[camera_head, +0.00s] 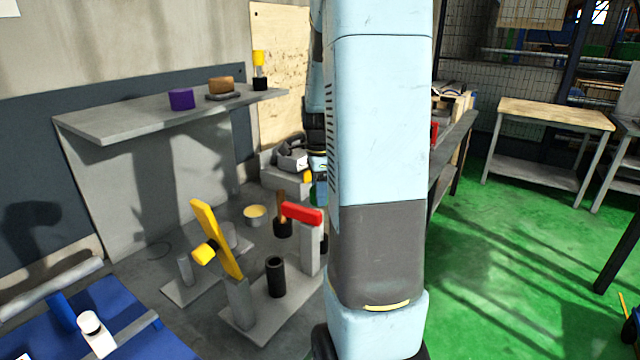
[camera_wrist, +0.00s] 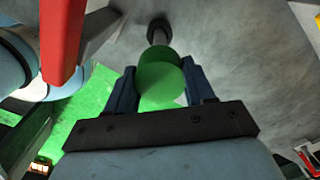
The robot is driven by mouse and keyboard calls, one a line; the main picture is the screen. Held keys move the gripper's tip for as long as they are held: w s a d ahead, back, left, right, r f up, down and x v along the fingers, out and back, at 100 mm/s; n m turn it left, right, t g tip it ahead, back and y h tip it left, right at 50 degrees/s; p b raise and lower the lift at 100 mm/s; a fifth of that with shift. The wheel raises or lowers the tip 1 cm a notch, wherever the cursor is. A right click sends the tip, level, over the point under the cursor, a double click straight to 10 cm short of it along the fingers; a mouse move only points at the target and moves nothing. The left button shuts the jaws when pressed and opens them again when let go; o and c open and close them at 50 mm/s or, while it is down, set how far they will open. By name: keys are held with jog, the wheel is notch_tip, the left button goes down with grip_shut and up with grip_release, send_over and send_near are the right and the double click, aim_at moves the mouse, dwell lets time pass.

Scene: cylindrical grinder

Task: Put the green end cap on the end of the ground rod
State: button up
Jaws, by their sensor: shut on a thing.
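The green end cap (camera_wrist: 160,80) is in my gripper (camera_wrist: 162,86), between its two dark blue fingers. In the wrist view its round green face and side show. Just beyond the cap, a short grey rod (camera_wrist: 157,37) runs to a dark round collar (camera_wrist: 158,27). The cap lies in line with the rod and overlaps its near end, so I cannot tell whether they touch. In the head view my arm hides most of this area; only a small dark green patch, perhaps the cap, shows at the arm's left edge.
A red bar (camera_wrist: 63,40) stands close on the left in the wrist view; a red-topped grey post (camera_head: 309,248) is near my arm in the head view. A yellow lever (camera_head: 217,238) and a black cylinder (camera_head: 276,277) stand nearby. A grey shelf (camera_head: 140,119) is behind.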

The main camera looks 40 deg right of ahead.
jog(key=shift+f, duration=0.85)
dwell(0.7)
jog(key=shift+f, duration=2.2)
dwell(0.7)
jog(key=o, duration=1.1)
notch_tip(320, 180, up, 14)
jog(key=shift+f, duration=0.15)
dwell(0.4)
